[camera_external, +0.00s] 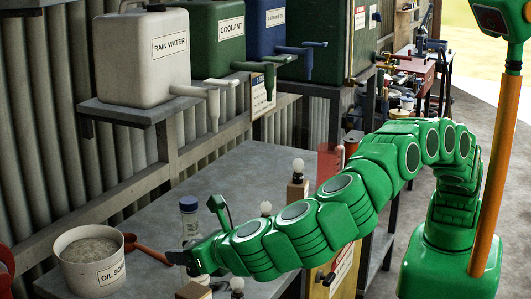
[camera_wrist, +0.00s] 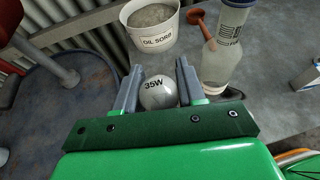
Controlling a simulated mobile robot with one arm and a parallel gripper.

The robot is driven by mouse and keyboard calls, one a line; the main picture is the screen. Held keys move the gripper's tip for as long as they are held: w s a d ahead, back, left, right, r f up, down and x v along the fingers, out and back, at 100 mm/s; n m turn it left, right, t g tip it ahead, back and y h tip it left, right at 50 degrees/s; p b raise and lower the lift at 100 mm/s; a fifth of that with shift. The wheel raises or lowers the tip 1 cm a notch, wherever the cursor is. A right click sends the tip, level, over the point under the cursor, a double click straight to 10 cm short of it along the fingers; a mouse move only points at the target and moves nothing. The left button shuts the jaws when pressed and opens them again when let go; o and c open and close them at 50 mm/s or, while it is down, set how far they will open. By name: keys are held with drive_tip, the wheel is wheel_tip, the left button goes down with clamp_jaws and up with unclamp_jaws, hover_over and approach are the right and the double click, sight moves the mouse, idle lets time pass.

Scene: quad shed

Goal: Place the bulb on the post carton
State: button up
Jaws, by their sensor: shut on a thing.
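In the wrist view a round white bulb (camera_wrist: 158,94) marked 35W sits between the two grey fingers of my gripper (camera_wrist: 159,68), which is shut on it. In the external view my gripper (camera_external: 188,262) is low over the bench, left of the arm; the held bulb cannot be made out there. A small brown block (camera_external: 193,291) shows just below the gripper at the bottom edge. I cannot tell which thing is the post carton; a small box (camera_wrist: 306,76) is partly seen at the right of the wrist view.
A clear bottle (camera_external: 189,222) with a blue cap stands close behind the gripper. A white OIL SORB tub (camera_external: 91,262) and a red-brown scoop (camera_external: 148,250) are to the left. Other bulbs (camera_external: 298,166) stand near the arm. The grey bench (camera_external: 245,170) is clear toward the back.

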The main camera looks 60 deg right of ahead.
drive_tip(key=shift+w+a+f, duration=0.25)
drive_tip(key=shift+a+f, duration=0.1)
drive_tip(key=shift+f, duration=1.6)
drive_tip(key=shift+f, duration=0.1)
drive_tip(key=o, duration=1.1)
drive_tip(key=shift+c, duration=0.2)
drive_tip(key=shift+s, duration=0.15)
drive_tip(key=v, duration=0.7)
drive_tip(key=shift+r, duration=0.25)
